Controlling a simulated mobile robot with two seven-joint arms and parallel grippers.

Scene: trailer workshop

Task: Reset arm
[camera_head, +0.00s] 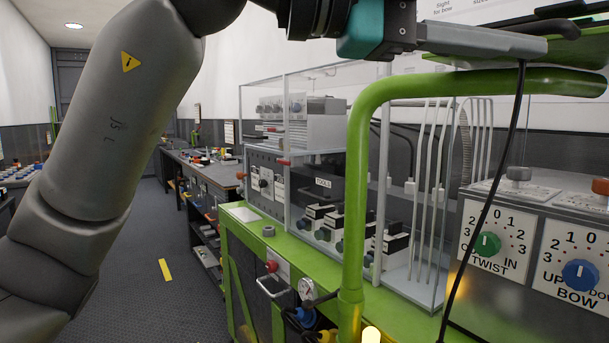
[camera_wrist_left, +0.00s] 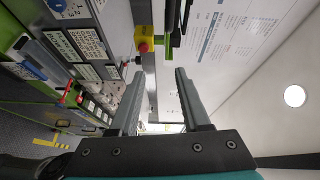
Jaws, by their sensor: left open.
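My left arm (camera_head: 120,110) rises from the lower left of the head view and crosses its top edge. My right gripper is not in either view.
A green tube frame (camera_head: 355,200) stands before a cabinet with clear panels (camera_head: 315,130). A control box with TWIST and BOW knobs (camera_head: 520,240) is at the right. A red-and-yellow button (camera_wrist_left: 145,40) shows beyond the fingers. The floor (camera_head: 140,260) at left is mostly clear.

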